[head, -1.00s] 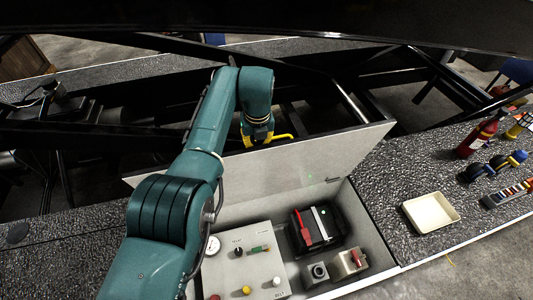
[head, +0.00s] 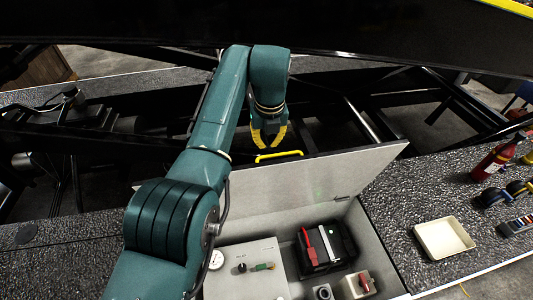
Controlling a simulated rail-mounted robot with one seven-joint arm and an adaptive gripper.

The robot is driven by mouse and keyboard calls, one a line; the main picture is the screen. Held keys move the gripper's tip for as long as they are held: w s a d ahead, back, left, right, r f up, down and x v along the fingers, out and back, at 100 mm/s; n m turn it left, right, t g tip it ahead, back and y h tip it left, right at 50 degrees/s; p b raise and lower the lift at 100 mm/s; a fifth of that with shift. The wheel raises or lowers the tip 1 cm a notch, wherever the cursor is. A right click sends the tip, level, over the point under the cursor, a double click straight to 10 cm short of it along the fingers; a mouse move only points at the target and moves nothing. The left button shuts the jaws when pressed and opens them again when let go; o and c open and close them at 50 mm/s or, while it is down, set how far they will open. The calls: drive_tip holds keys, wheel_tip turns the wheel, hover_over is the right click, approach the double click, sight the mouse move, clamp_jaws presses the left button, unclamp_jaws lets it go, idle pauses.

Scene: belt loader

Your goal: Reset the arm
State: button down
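My gripper (head: 268,143) has yellow fingers and points down, just behind the raised lid of the box. Its fingers are spread, with a gap between the tips and nothing seen in it. The grey lid (head: 290,188) stands open and tilted back. A yellow handle (head: 279,156) sits at the lid's far edge, just below and beside the fingertips in the picture. I cannot tell how far apart they are in depth. My teal arm reaches from the lower left, over the left part of the box.
Inside the box are a black battery-like unit (head: 326,246) with a red part, and a control panel (head: 245,272) with a gauge and knobs. A cream tray (head: 444,238), a red extinguisher (head: 495,160) and rollers stand at right. Black frame beams surround the arm.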

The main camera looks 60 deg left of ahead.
drive_tip(key=r, duration=0.3)
drive_tip(key=shift+s+d+r, duration=0.1)
drive_tip(key=shift+d+r, duration=0.15)
drive_tip(key=shift+r, duration=0.15)
